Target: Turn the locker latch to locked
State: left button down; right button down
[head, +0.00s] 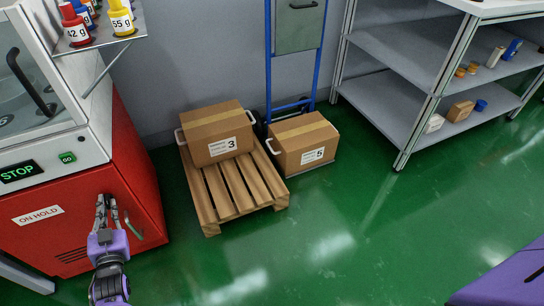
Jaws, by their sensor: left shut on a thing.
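My left gripper (107,200) is at the lower left, in front of the red cabinet (68,228), with its fingers pointing up the picture. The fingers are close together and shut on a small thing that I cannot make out. A pale green handle (133,226) shows on the red front just right of the gripper. No latch can be clearly told apart, and the gripper may hide it. My right gripper is not in view.
A pallet (225,195) bears a box marked 3 (215,135). A box marked 5 (303,145) stands beside it at a blue hand truck (268,60). Grey shelving (395,105) stands at the right. The green floor (310,240) in the middle is clear.

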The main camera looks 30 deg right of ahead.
pick_arm(q)
jog(key=shift+n, duration=1.3)
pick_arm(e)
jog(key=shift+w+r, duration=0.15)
pick_arm(q)
jog(key=shift+n, duration=0.3)
jog(key=c, duration=1.8)
grip_release()
jog(key=shift+s, duration=0.25)
jog(key=s, duration=1.1)
jog(key=shift+s+a, duration=0.25)
jog(key=shift+s, duration=0.05)
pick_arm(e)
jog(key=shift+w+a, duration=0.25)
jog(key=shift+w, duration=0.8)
